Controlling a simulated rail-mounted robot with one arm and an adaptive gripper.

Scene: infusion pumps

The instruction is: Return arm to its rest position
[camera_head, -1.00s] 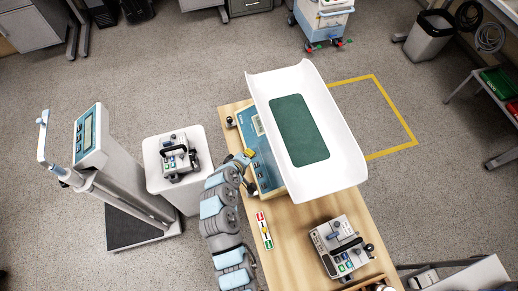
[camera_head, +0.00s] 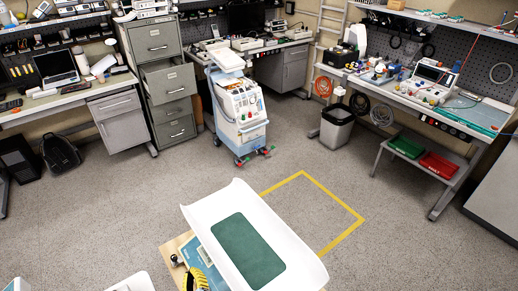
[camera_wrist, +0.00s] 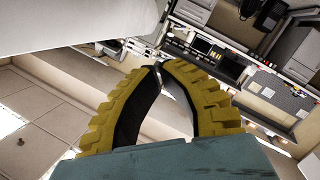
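My gripper shows in the wrist view (camera_wrist: 159,68) with its two yellow ribbed fingers curved together. The tips meet or nearly meet, and I see nothing held between them. In the head view a yellow part of my gripper (camera_head: 196,280) shows at the bottom edge, just left of the white scale tray (camera_head: 205,215). Most of my arm is out of the head view.
The white tray with a green pad (camera_head: 248,252) stands on a wooden table (camera_head: 172,248). A yellow floor outline (camera_head: 345,238) lies to its right. A wheeled cart (camera_head: 238,112), drawers (camera_head: 165,90) and a bin (camera_head: 337,125) stand behind. The floor between is clear.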

